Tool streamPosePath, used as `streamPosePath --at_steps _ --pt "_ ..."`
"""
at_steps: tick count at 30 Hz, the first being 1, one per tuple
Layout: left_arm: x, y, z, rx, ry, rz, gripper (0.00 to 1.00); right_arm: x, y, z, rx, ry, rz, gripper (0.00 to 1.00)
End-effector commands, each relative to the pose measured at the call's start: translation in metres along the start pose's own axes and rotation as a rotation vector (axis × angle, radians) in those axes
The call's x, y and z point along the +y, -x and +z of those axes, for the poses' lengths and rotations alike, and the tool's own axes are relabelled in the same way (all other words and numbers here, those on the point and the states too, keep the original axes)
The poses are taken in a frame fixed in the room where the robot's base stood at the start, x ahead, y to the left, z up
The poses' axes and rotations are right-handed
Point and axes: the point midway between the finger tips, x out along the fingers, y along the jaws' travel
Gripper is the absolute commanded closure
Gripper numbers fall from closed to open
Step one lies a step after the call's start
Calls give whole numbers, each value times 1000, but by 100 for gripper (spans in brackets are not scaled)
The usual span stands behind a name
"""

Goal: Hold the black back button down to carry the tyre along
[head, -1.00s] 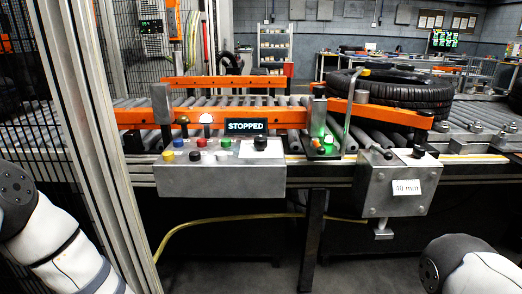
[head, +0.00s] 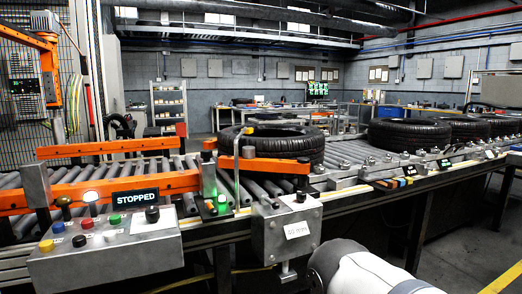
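The grey control box (head: 105,262) stands at the lower left, in front of the conveyor. It bears yellow, blue, red and green buttons, a small black button (head: 79,241) on the front row, and a larger black knob (head: 152,214) at the right. I cannot read the labels, so I cannot tell which is the back button. A display (head: 135,197) above reads STOPPED. A black tyre (head: 285,141) lies flat on the rollers, right of the box. Neither gripper is in view; only a white link of my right arm shows at the bottom.
Orange rails (head: 262,166) run along the conveyor. A second grey box (head: 285,232) with a lever and white label stands right of the control box. More tyres (head: 408,134) lie farther right. A green light (head: 222,200) glows between the boxes. A post (head: 37,184) rises behind the control box.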

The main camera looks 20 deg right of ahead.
Motion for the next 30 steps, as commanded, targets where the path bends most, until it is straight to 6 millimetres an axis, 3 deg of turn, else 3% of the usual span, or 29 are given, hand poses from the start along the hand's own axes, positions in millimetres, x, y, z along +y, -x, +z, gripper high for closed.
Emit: streamPosePath --at_steps 14,15,21,22,30 --pt "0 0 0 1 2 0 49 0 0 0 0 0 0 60" --pt "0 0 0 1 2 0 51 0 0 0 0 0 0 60" --pt "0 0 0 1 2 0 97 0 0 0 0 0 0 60" --pt "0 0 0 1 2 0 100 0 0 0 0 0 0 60" --pt "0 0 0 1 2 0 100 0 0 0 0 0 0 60"
